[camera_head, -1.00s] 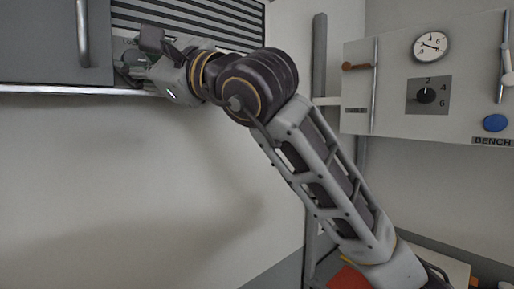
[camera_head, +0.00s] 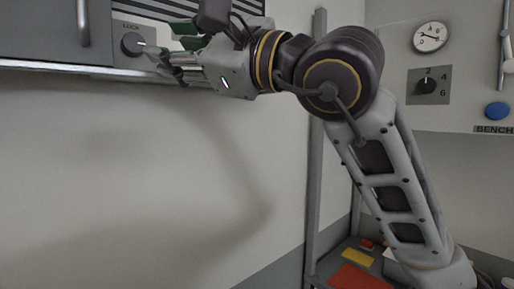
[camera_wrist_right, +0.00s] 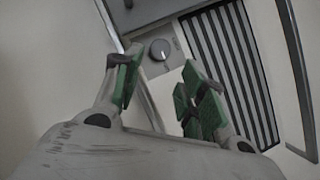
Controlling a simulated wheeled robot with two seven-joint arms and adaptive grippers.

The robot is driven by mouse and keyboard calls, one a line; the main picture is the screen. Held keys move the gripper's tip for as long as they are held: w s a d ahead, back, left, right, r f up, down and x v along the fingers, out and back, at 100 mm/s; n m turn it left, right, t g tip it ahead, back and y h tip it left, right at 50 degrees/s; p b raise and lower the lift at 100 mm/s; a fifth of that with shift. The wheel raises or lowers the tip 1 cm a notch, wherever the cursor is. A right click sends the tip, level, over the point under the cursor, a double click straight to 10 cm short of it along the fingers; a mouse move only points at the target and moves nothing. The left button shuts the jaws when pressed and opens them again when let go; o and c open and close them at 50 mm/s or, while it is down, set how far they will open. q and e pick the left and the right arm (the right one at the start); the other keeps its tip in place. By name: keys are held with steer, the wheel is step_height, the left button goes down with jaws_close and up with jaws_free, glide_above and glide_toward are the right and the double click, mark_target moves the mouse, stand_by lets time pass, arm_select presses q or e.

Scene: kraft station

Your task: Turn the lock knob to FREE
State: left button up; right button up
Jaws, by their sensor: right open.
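The lock knob (camera_head: 132,43) is a round grey dial on a light plate under a LOCK label, on the cabinet front at the upper left. A small white mark on it points to the right in the head view. It also shows in the right wrist view (camera_wrist_right: 160,49), beyond and between the fingers. My right gripper (camera_head: 168,50) is open and empty, just right of the knob and apart from it. Its green-padded fingers (camera_wrist_right: 157,78) are spread in the wrist view. A FREE marking is not readable. My left gripper is not in view.
A grey door with a bar handle (camera_head: 83,30) is left of the knob, and a striped vent (camera_head: 150,9) is above right. A ledge (camera_head: 60,67) runs below. At the right is a panel with a gauge (camera_head: 429,37), a numbered dial (camera_head: 427,86) and a blue button (camera_head: 498,110).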

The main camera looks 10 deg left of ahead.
steer(key=b+v, duration=0.2)
steer(key=v, duration=0.3)
steer(key=w+d+f+m, duration=0.1)
steer(key=w+f+m, duration=0.5)
steer(key=w, duration=0.5)
steer(key=w+d+f+m+y, duration=0.1)
steer(key=w+d+f+m, duration=0.1)
steer(key=w+f+m, duration=0.3)
steer(key=shift+w+f+m+p, duration=0.4)
steer(key=shift+w+f, duration=1.35)
steer(key=shift+w, duration=1.75)
